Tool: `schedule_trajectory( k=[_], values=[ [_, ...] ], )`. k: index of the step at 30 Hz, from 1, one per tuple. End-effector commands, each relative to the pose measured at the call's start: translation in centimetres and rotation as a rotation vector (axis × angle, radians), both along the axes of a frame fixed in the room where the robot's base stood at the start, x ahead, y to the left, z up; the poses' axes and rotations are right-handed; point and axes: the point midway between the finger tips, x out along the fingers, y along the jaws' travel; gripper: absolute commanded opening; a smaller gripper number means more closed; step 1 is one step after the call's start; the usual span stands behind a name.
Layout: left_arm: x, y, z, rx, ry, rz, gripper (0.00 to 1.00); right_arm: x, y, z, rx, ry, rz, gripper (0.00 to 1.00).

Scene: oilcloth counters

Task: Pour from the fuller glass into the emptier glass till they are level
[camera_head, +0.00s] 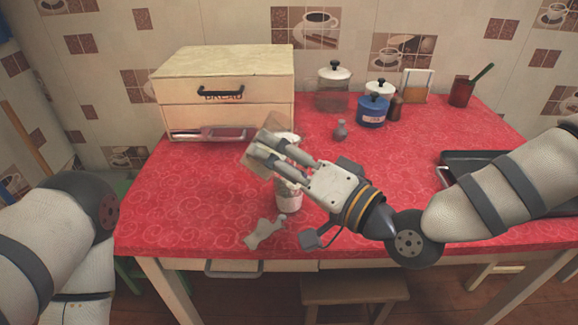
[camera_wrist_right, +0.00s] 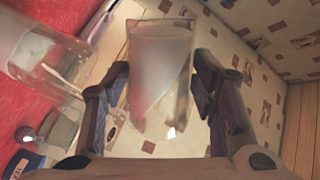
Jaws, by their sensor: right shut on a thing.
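My right gripper (camera_head: 262,152) is shut on a clear glass (camera_wrist_right: 160,80), which is tilted and holds a cloudy whitish liquid. In the head view this held glass (camera_head: 256,165) shows faintly around the fingertips. The other glass (camera_head: 289,199) stands upright on the red counter, with whitish contents low in it; my right gripper covers part of it. In the wrist view the standing glass (camera_wrist_right: 55,55) shows at the left, close to the held one. I cannot tell whether the rims touch or whether liquid is flowing. My left arm is at the left edge; its gripper is out of view.
A grey figure-shaped object (camera_head: 264,232) lies near the counter's front edge. A bread box (camera_head: 225,100) stands at the back left. Jars, a blue pot (camera_head: 373,110) and a small grey shaker (camera_head: 340,131) stand behind. A dark tray (camera_head: 455,170) is at the right.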

Motion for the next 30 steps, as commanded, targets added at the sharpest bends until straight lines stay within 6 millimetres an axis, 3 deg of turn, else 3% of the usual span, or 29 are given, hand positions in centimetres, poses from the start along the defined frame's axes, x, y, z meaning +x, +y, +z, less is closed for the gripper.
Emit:
schedule_trajectory(
  k=[15, 18, 19, 30],
  values=[
    [-0.1, 0.0, -0.1, 0.000, 0.003, 0.000, 0.40, -0.1, 0.2, 0.1, 0.012, 0.008, 0.000, 0.09],
    [1.5, 0.0, 1.6, 0.000, -0.051, 0.000, 0.40, -0.2, 0.3, 0.4, -0.182, -0.208, 0.006, 0.09],
    [2.3, 0.0, 2.3, -0.001, -0.078, 0.001, 0.40, -0.3, 0.4, 1.3, -0.225, -0.268, 0.003, 0.09],
    [3.2, 0.0, 3.2, 0.000, -0.110, 0.002, 0.40, -1.9, 1.9, -1.6, -0.431, -0.474, 0.001, 0.09]
  ],
)
